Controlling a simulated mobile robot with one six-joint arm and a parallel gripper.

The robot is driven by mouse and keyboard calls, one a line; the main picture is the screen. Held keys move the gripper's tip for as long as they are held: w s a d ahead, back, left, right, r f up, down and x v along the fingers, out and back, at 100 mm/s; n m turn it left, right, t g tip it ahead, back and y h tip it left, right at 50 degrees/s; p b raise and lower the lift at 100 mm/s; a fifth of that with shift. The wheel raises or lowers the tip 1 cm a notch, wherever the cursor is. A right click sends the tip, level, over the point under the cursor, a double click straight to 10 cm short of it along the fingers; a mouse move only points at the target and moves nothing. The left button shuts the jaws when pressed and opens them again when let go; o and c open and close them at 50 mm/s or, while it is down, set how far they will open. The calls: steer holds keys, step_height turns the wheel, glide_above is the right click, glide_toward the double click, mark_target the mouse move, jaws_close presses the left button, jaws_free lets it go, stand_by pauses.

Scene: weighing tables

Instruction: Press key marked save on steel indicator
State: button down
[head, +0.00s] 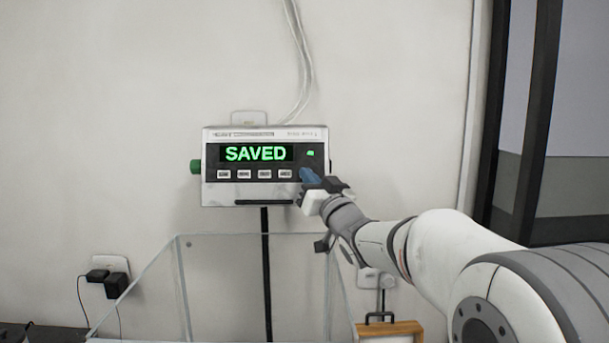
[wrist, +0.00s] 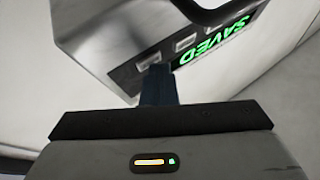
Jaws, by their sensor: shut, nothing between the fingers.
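The steel indicator (head: 222,190) hangs on the wall at the centre of the head view. Its dark display (head: 256,153) reads SAVED in green letters, and the lettering also shows upside down in the wrist view (wrist: 215,42). A row of several pale keys (head: 264,174) lies below the display; their labels are too small to read. My gripper (head: 307,175) is shut and empty, with its blue fingertips at the right end of the key row. In the wrist view the fingertips (wrist: 158,82) are close to one key (wrist: 149,62); I cannot tell whether they touch it.
A clear-walled box (head: 182,290) stands below the indicator, left of my arm. A wooden case with a dark handle (head: 390,329) is at the lower right. Cables (head: 299,50) run up the wall, and black plugs (head: 112,284) sit at the lower left.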

steer(key=shift+s, duration=0.15)
steer(key=shift+s+r+b, duration=0.15)
steer(key=shift+s+b, duration=0.2)
steer(key=shift+s, duration=0.25)
steer(key=s, duration=0.2)
steer(key=s+r+b, duration=0.1)
steer(key=s, duration=0.1)
steer(key=shift+s+r, duration=0.2)
steer(key=shift+s, duration=0.2)
stand_by(0.4)
